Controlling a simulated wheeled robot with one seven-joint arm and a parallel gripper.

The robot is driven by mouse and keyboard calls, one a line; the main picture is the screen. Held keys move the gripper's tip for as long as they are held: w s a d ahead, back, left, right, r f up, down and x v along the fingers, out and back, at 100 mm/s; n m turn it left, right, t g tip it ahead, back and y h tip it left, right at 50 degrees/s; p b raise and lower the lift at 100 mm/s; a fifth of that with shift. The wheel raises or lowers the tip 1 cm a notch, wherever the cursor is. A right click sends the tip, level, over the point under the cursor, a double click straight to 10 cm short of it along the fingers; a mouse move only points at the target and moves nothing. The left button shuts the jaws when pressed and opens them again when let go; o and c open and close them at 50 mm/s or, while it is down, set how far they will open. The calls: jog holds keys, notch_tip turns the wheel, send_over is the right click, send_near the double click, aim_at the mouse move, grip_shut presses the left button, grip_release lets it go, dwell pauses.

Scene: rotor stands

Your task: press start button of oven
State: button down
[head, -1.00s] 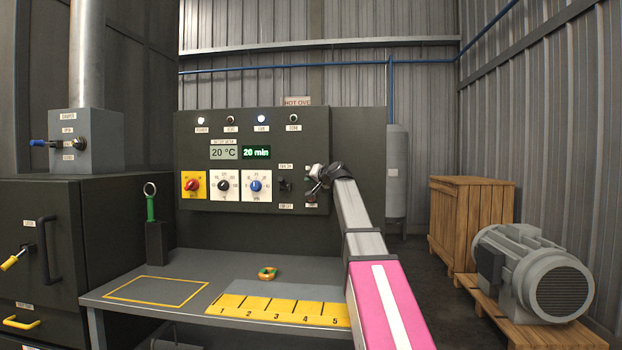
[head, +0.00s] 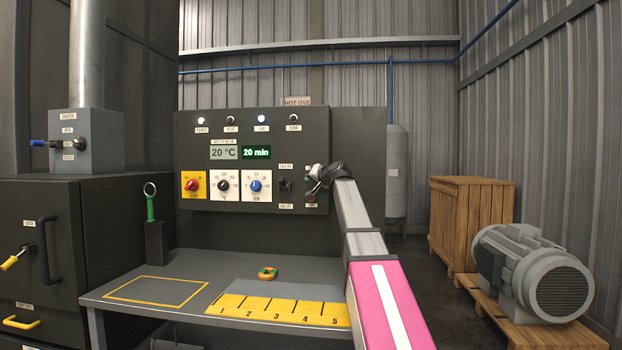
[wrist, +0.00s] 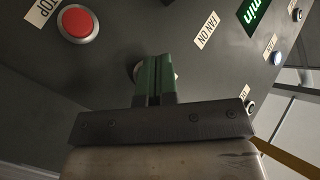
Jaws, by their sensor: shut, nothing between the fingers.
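The oven's control panel (head: 195,145) faces me in the head view. My gripper (head: 313,186) is at its lower right corner, and the fingers are small there. In the wrist view the green fingers of my gripper (wrist: 156,72) are together and empty. They point at a round, silver-rimmed button (wrist: 136,71), likely the start button, and cover most of it. I cannot tell whether they touch it. The red stop button (wrist: 76,22) is beside it to the left, with its STOP label. The FAN ON label (wrist: 206,31) is to the upper right.
A fan switch (head: 284,185) is just left of my gripper. Two dials and a red knob (head: 192,185) are further left. A grey shelf (head: 225,262) below holds a small orange and green part (head: 267,273). A motor (head: 535,270) and a wooden crate (head: 470,220) stand right.

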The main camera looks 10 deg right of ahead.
jog(key=shift+w+d, duration=0.15)
jog(key=shift+w, duration=0.25)
jog(key=shift+w+d, duration=0.1)
jog(key=shift+w, duration=0.25)
dwell(0.7)
jog(key=shift+s, duration=0.1)
jog(key=shift+s+a, duration=0.25)
jog(key=shift+s, duration=0.4)
jog(key=shift+s, duration=0.15)
jog(key=shift+s+a, duration=0.25)
jog(key=shift+s, duration=0.5)
jog(key=shift+s+a, duration=0.25)
jog(key=shift+s, duration=0.5)
jog(key=shift+s+a, duration=0.25)
jog(key=shift+s, duration=0.5)
jog(key=shift+s, duration=0.1)
